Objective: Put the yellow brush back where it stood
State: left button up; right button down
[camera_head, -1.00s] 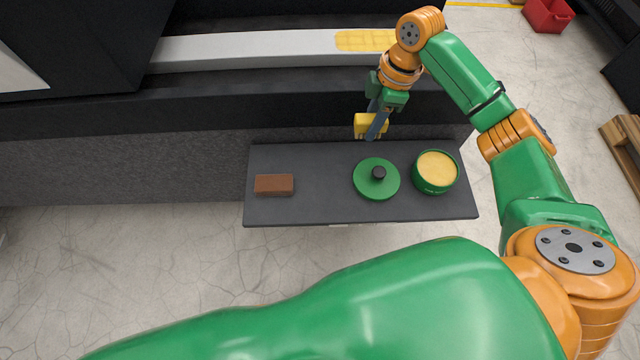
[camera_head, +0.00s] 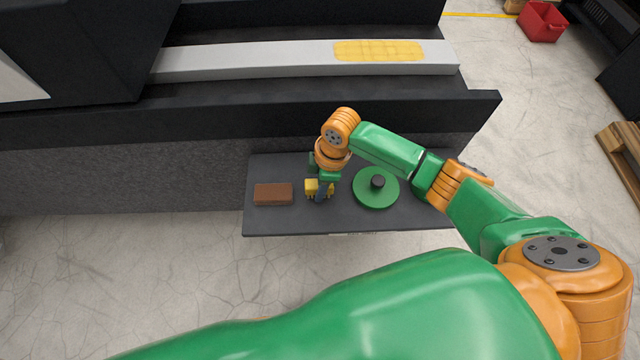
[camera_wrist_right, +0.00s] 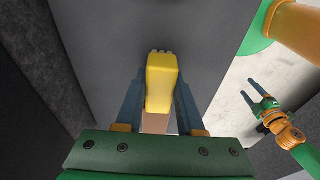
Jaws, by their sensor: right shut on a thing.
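My right gripper (camera_head: 319,196) is shut on the yellow brush (camera_head: 311,187), over the dark shelf (camera_head: 290,222) between the brown block (camera_head: 273,194) and the green lid (camera_head: 377,187). In the right wrist view the brush (camera_wrist_right: 161,82) sits between both fingers, with pale bristle tips at its upper end. Whether it touches the shelf I cannot tell. The brown block (camera_wrist_right: 155,123) shows partly behind it. My left gripper (camera_wrist_right: 257,95) shows only in the right wrist view, with its fingers apart and empty, off over the floor.
The lid has a black knob. My right arm covers the shelf's right part, hiding the tin seen there earlier. A grey rail (camera_head: 240,60) with a yellow patch (camera_head: 378,50) runs behind on the black bed. A red bin (camera_head: 543,22) stands far right.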

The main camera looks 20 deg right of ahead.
jog(key=shift+f, duration=0.2)
jog(key=c, duration=0.5)
grip_release()
jog(key=shift+r, duration=0.15)
jog(key=r, duration=0.4)
jog(key=d+r+p, duration=0.1)
jog(key=r, duration=0.3)
jog(key=d+r+p, duration=0.1)
jog(key=r, duration=0.3)
jog(key=shift+s, duration=0.3)
